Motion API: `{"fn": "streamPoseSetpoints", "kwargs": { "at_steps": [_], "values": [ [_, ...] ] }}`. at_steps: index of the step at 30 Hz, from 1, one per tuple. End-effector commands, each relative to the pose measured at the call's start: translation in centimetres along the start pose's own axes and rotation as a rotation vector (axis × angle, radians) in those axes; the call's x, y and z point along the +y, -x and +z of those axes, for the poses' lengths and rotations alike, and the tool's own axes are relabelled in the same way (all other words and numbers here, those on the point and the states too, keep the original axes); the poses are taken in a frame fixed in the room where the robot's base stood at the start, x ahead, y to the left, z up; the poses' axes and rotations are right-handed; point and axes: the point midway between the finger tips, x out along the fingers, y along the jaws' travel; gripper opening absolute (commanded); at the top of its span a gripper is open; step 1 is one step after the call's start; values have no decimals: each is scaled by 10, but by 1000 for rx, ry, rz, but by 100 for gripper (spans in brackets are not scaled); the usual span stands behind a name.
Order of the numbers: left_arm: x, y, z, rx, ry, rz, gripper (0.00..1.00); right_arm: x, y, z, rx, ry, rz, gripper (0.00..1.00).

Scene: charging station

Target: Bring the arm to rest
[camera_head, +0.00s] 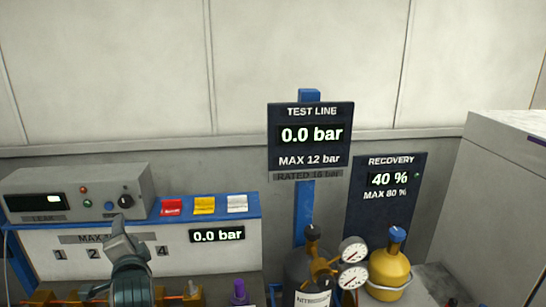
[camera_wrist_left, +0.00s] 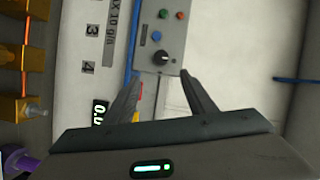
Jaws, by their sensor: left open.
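My left gripper (camera_head: 124,236) is raised at the lower left of the head view, in front of the white panel with the numbered places. In the left wrist view its two fingers (camera_wrist_left: 160,82) stand apart with nothing between them. Beyond the fingers in that view is the grey leak tester box (camera_wrist_left: 172,30) with its black knob and coloured buttons. The same box (camera_head: 75,193) stands at the left in the head view. My right gripper is in neither view.
A blue shelf holds red, yellow and white blocks (camera_head: 204,205). Below are brass fittings (camera_wrist_left: 33,108) and a purple-capped item (camera_head: 239,292). A dark nitrogen cylinder (camera_head: 308,272) with gauges and a yellow recovery cylinder (camera_head: 390,270) stand right. The TEST LINE sign (camera_head: 310,135) reads 0.0 bar.

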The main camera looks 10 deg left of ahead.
Motion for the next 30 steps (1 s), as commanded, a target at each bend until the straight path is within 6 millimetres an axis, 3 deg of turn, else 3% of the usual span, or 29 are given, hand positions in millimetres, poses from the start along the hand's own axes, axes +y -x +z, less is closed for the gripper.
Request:
{"fn": "streamPoseSetpoints", "kwargs": {
  "at_steps": [5,11,17,21,25,30],
  "values": [
    [27,11,3,13,37,60,50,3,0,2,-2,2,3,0],
    [102,48,12,29,147,244,50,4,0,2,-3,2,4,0],
    [200,121,34,-13,298,522,50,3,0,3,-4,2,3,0],
    [258,185,56,-89,390,718,50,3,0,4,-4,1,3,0],
    [296,243,75,-178,456,869,50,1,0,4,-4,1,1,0],
    [323,297,94,-276,506,996,50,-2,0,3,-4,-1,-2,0]
  ]
}}
